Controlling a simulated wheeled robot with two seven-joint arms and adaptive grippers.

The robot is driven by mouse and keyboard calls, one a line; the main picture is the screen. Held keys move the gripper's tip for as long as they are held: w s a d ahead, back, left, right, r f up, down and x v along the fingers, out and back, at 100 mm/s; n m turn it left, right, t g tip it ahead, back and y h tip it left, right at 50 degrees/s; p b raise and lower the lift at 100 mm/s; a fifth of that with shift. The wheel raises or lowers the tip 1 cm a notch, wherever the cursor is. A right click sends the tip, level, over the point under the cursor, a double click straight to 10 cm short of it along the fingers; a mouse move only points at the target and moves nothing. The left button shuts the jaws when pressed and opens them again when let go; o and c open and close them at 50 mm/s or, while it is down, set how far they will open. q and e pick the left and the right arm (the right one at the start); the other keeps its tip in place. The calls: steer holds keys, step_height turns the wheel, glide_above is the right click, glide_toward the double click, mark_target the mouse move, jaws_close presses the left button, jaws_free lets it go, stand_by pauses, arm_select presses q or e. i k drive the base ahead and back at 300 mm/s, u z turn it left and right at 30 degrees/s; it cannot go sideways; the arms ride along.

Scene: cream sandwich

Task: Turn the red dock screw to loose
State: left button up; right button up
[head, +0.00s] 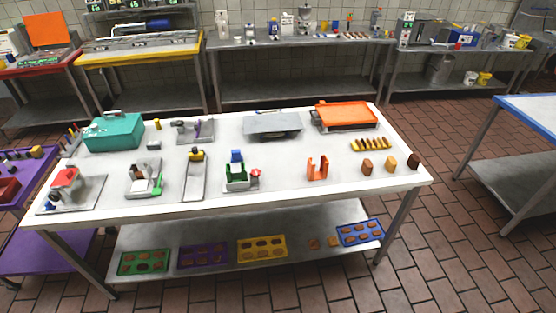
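A small red knob (255,173), which looks like the red dock screw, stands at the right side of a green dock (237,176) on a grey plate, near the front middle of the white table (290,193). A blue block (237,155) sits just behind the green dock. The knob is too small to tell whether it is tight or loose. Neither of my grippers shows in the head view.
An orange U-shaped holder (317,170) stands to the right of the knob, with several small brown blocks beyond. A grey plate with a yellow-topped part (196,172) lies to the left. A teal box (114,131) and orange tray (346,115) stand farther back.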

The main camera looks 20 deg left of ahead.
mark_target(255, 172)
steer(key=u, duration=0.2)
steer(key=i, duration=0.65)
steer(key=u, duration=0.45)
